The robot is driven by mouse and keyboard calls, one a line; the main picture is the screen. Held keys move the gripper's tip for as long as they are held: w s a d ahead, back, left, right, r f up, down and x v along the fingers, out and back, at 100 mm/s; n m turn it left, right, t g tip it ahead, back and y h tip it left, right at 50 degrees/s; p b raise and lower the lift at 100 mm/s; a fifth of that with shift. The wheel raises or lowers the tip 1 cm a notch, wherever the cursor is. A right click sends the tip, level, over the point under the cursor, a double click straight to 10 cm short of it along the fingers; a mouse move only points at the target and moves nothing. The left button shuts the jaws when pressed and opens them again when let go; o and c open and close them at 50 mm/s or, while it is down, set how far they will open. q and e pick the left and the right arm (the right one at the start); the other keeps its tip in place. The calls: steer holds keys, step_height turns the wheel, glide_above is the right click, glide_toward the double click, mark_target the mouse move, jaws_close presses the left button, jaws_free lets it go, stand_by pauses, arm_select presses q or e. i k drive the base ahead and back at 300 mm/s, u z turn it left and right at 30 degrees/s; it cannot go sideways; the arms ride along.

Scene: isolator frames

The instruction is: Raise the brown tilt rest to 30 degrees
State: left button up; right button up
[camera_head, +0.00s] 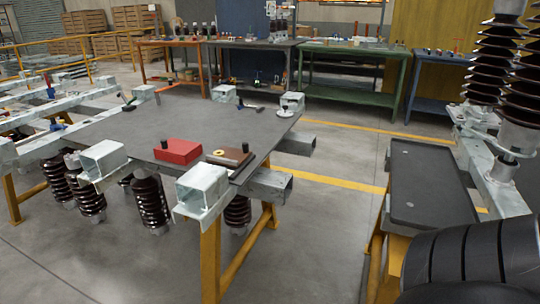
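The brown tilt rest (232,157) is a dark brown flat block on the grey tabletop (150,124), near its front right corner. It appears to lie flat or nearly so; its exact angle is too small to tell. A small black knob stands at its right end, and a small yellowish round piece sits at its left end. A red block (178,151) with a black knob lies just left of it, a small gap apart. Neither of my grippers is in view.
Pale metal box sections (203,187) stand at the table's corners. Small hand tools (248,105) lie near the back edge. A dark tray (432,184) stands to the right beside ribbed insulators (490,62). A black rounded body fills the lower right corner. The tabletop's middle is clear.

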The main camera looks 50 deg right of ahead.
mark_target(234, 158)
steer(key=z, duration=1.3)
steer(key=i, duration=0.25)
steer(key=u, duration=0.55)
